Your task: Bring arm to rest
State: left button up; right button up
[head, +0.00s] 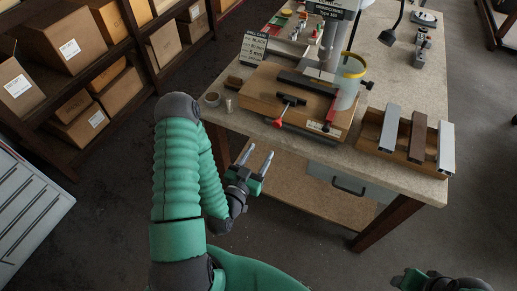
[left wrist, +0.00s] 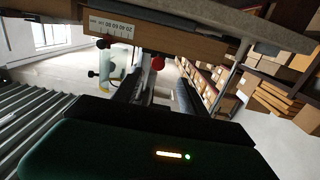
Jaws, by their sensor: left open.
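My green left arm (head: 180,170) reaches forward from the bottom of the head view. My left gripper (head: 260,151) is open and empty, with its two pale fingers apart, in front of the workbench's near left edge. It touches nothing that I can see.
Box shelves (head: 120,50) stand at left. Floor between shelves and bench is clear.

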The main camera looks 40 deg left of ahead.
pick_arm(q)
jog(key=shift+s+r, duration=0.2)
jog(key=shift+r, duration=0.15)
jog(key=shift+d, duration=0.15)
jog(key=w+d+f+m+g+h, duration=0.3)
jog(key=d+f+m+g+h, duration=0.2)
jog(key=d+g, duration=0.15)
jog(key=s+d+r+n+g, duration=0.1)
jog(key=s+d+r+g, duration=0.2)
jog(key=s+g, duration=0.1)
jog(key=s+d+r+n+g+y, duration=0.1)
jog(key=s+d+r+g, duration=0.2)
jog(key=s, duration=0.4)
jog(key=shift+s+d+r+g, duration=0.15)
jog(key=shift+s+r+g, duration=0.15)
jog(key=shift+r+g, duration=0.3)
jog(key=shift+s+d, duration=0.1)
jog(key=shift+d, duration=0.2)
